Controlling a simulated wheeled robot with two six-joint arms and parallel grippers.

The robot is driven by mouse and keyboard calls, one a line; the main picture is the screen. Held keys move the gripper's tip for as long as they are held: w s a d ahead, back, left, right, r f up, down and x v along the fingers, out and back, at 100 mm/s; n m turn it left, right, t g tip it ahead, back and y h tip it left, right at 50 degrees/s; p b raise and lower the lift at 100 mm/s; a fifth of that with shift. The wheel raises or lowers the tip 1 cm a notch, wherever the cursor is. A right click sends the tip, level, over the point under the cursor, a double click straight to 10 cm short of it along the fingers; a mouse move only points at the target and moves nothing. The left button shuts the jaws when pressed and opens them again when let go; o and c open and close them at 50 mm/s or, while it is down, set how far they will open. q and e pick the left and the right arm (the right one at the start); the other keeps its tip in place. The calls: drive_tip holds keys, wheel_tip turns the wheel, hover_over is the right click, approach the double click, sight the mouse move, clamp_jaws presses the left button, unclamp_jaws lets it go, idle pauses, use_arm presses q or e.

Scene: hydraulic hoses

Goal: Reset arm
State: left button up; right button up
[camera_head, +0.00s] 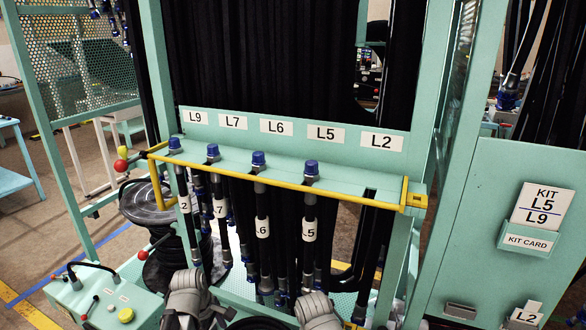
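Two grey jointed parts of my arms show at the bottom edge, the left one (190,292) and the right one (317,310). No gripper fingers show on either arm, so both grippers are out of sight. The arm parts are in front of the lower ends of the hanging hoses. Black hoses with blue caps hang in the green rack (340,174): one tagged 2 (184,206) under the L9 sign, one tagged 7 (220,212), one tagged 6 (262,228) and one tagged 5 (309,231). The slot (370,194) under the L2 sign holds no capped hose.
A yellow rail (345,197) runs across the rack front. A control box (105,300) with buttons stands at the lower left. A green panel (490,230) with a KIT L5 L9 card (541,207) is at the right. Open floor shows at the left.

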use_arm(q)
drive_tip(key=s+d+r+m+y+p, duration=0.1)
drive_tip(key=s+d+r+m+p, duration=0.3)
drive_tip(key=m, duration=0.5)
drive_tip(key=s+d+r+m+g+y+p, duration=0.1)
drive_tip(key=s+d+r+m+p, duration=0.4)
drive_tip(key=d+r+m, duration=0.3)
drive_tip(key=d+m+p, duration=0.1)
drive_tip(key=d+m, duration=0.1)
drive_tip(key=shift+d+g+y, duration=0.3)
drive_tip(key=shift+d, duration=0.1)
use_arm(e)
wheel_tip(320, 180, up, 12)
